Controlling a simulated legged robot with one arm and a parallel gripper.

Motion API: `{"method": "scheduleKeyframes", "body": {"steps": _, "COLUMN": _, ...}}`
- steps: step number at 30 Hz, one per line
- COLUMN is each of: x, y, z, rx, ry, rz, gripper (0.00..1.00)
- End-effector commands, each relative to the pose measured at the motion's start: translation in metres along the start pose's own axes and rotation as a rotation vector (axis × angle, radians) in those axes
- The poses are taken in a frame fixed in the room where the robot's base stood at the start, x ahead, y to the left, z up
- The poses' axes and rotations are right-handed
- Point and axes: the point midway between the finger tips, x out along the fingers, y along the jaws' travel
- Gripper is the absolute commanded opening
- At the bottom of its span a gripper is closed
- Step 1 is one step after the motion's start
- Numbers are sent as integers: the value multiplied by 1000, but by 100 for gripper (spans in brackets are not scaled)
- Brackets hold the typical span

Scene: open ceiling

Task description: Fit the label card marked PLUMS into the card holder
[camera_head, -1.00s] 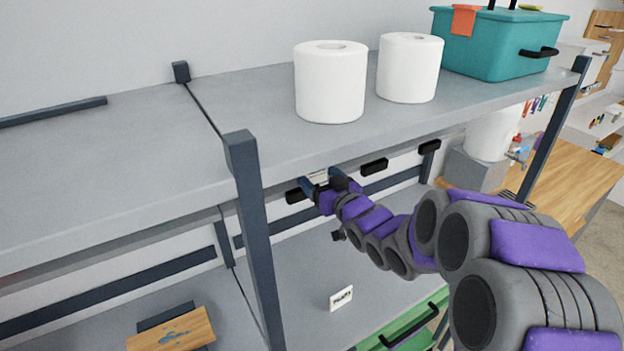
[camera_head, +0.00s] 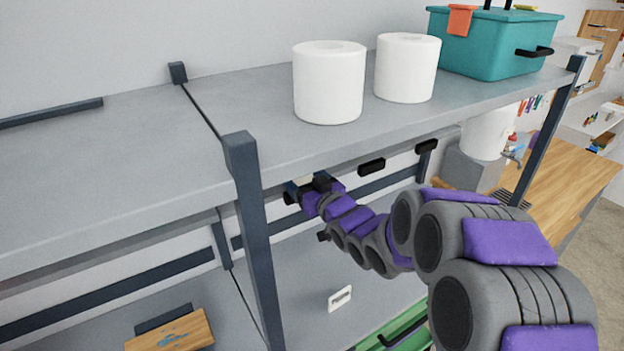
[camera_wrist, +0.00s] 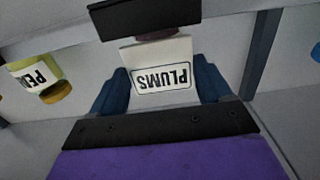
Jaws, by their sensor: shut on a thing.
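My gripper (camera_wrist: 160,88) is shut on the white card marked PLUMS (camera_wrist: 163,76), with a dark blue finger at each side. The lettering is upside down in the wrist view. A black card holder (camera_wrist: 145,15) is just beyond the card's far edge; whether the card touches it or sits in its slot cannot be told. In the head view my gripper (camera_head: 309,187) is under the upper shelf's front edge, where a bit of a dark holder (camera_head: 289,197) shows beside it, mostly hidden.
Two more black holders (camera_head: 371,166) (camera_head: 426,146) line the shelf edge to the right. A white card (camera_head: 340,298), unreadable now, is on the lower shelf. A jar (camera_wrist: 36,77) with a partly seen label is left in the wrist view. A shelf post (camera_head: 255,240) stands left of my arm.

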Motion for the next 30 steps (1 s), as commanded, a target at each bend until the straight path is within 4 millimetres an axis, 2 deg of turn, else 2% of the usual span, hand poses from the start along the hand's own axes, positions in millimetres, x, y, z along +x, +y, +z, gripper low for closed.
{"method": "scheduleKeyframes", "body": {"steps": 3, "x": 1, "y": -3, "z": 0, "rx": -1, "ry": 0, "rz": -4, "gripper": 45}}
{"method": "scheduleKeyframes", "body": {"steps": 12, "x": -5, "y": 6, "z": -3, "rx": 8, "ry": 7, "rz": -1, "gripper": 45}}
{"method": "scheduleKeyframes", "body": {"steps": 24, "x": 6, "y": -11, "z": 0, "rx": -4, "ry": -2, "rz": -2, "gripper": 45}}
{"method": "scheduleKeyframes", "body": {"steps": 30, "x": 3, "y": -6, "z": -1, "rx": -1, "ry": 1, "rz": -1, "gripper": 45}}
